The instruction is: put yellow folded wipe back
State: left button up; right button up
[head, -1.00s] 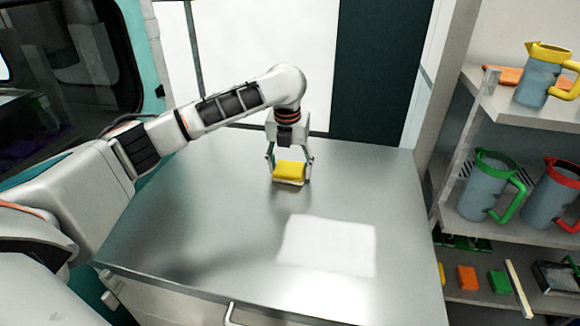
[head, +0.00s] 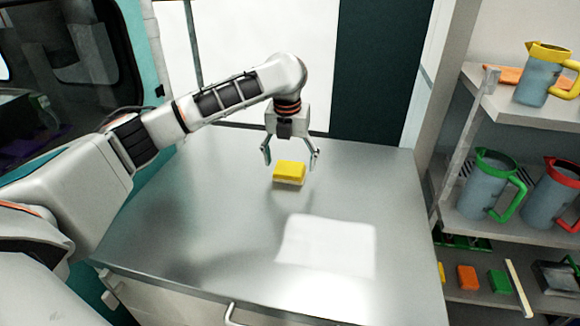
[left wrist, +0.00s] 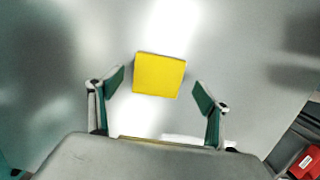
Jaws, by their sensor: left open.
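The yellow folded wipe (head: 289,170) lies on the steel table top, on or as part of a small block with a pale lower layer. It also shows in the left wrist view (left wrist: 160,75), just beyond and between the fingertips. My left gripper (head: 291,155) is open and empty, a little above and behind the wipe. Its two fingers (left wrist: 158,86) stand wide apart and do not touch the wipe. My right gripper is not in view.
The steel table (head: 190,220) is otherwise clear, with a bright patch of light on it. A shelf (head: 480,225) at right holds a green-rimmed jug (head: 484,188), a red one (head: 552,195), a yellow one (head: 540,80), and small orange (head: 467,277) and green (head: 499,282) blocks below.

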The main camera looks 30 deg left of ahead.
aim_at(288, 172)
pick_arm(q)
notch_tip(288, 172, up, 10)
jog(key=s, duration=0.1)
jog(key=shift+s+d, duration=0.2)
jog(key=shift+s, duration=0.05)
jog(key=shift+f, duration=0.15)
